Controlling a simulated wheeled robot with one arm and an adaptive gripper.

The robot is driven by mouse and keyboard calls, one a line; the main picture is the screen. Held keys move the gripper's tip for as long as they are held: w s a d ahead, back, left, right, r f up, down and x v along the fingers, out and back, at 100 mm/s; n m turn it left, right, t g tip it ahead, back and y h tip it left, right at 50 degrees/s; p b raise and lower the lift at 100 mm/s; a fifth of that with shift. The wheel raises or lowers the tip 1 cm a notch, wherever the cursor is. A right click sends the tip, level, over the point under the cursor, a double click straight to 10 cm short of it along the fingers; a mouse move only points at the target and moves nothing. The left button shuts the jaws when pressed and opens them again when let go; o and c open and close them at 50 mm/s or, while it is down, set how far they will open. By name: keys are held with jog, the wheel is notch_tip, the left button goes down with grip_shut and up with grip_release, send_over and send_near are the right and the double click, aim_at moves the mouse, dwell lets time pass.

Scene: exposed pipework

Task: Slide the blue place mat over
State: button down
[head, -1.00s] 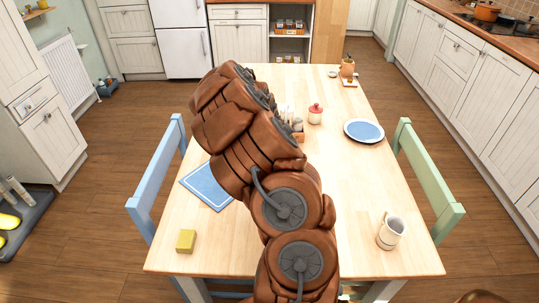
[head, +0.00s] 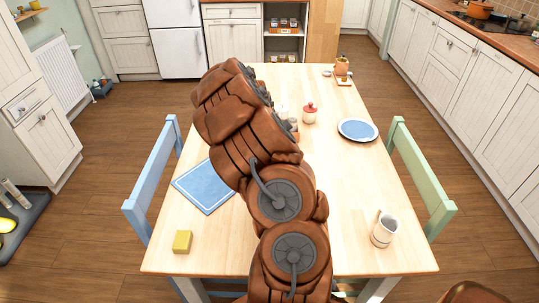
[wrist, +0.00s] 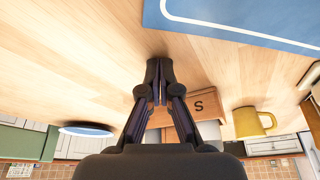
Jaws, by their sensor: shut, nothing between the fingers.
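The blue place mat (head: 203,188) with a pale border line lies flat on the left side of the wooden table (head: 340,200). My arm hides its right part in the head view. In the wrist view, the mat (wrist: 250,20) shows at the upper right, with its edge and white line visible. My gripper (wrist: 160,68) is shut and empty over bare tabletop, apart from the mat in the picture. In the head view my own arm hides the gripper.
A wooden box marked S (wrist: 197,108) and a yellow mug (wrist: 254,122) stand near the gripper. A blue plate (head: 357,129), red-lidded jar (head: 309,113), cream jug (head: 384,229) and yellow block (head: 182,241) are on the table. Chairs flank it.

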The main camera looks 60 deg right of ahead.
jog(key=shift+d, duration=0.4)
jog(key=shift+d+r, duration=0.1)
jog(key=shift+r, duration=0.05)
jog(key=b+v, duration=0.1)
jog(key=v, duration=0.8)
jog(key=shift+r+b, duration=0.3)
jog(key=shift+b, duration=0.1)
jog(key=shift+a, duration=0.25)
